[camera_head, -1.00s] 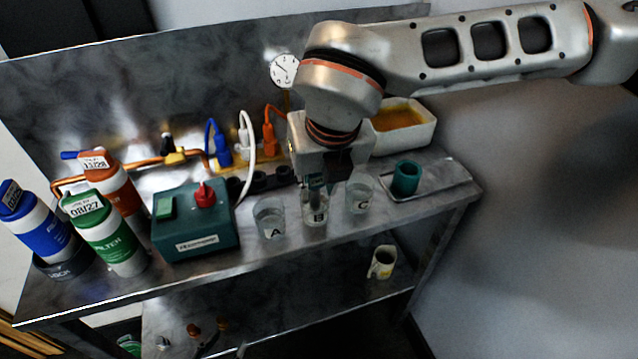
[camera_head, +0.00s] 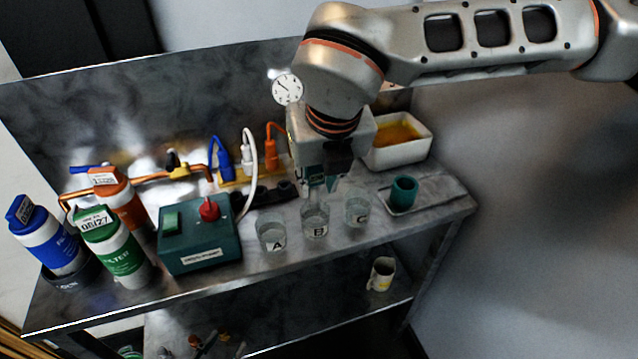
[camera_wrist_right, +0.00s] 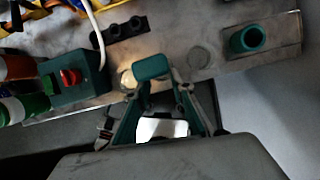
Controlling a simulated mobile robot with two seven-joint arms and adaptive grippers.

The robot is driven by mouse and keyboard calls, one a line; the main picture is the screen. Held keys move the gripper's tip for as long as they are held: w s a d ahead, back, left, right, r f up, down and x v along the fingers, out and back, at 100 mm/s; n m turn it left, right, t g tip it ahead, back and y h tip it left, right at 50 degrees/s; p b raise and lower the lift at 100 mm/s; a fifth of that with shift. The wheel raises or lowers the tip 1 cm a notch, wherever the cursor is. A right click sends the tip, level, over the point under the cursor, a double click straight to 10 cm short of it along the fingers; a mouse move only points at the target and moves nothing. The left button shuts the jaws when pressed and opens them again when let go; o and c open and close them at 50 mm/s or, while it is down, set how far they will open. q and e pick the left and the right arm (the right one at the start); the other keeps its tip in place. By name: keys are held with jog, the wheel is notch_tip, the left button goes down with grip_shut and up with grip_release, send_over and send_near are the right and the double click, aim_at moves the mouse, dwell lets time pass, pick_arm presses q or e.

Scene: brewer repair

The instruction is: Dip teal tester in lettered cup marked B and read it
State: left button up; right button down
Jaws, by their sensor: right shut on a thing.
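My right gripper (camera_head: 322,182) is above the lettered cup marked B (camera_head: 315,223), pointing down. In the right wrist view, its fingers are shut on the teal tester (camera_wrist_right: 152,67). The tester's lower end is hard to make out in the head view, and I cannot read any display on it. Cup B is clear and upright, between cup A (camera_head: 271,236) and cup C (camera_head: 357,210). The gripper's fingertips are a little above cup B's rim. My left gripper is not in view.
A teal holder (camera_head: 403,193) stands on a tray at the right, by a white basin (camera_head: 400,150). A teal box with a red knob (camera_head: 198,245) and filter bottles (camera_head: 110,250) stand at the left. A mug (camera_head: 381,274) is on the lower shelf.

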jog(key=shift+r+p, duration=0.4)
jog(key=shift+r, duration=0.65)
pick_arm(q)
jog(key=shift+w+r+p, duration=0.2)
jog(key=shift+r, duration=0.4)
jog(key=shift+w+r+p, duration=0.15)
jog(key=shift+w+r, duration=0.05)
jog(key=shift+r, duration=0.4)
pick_arm(e)
jog(key=shift+r, duration=0.8)
pick_arm(q)
jog(key=shift+s+f, duration=0.2)
jog(key=shift+s, duration=0.05)
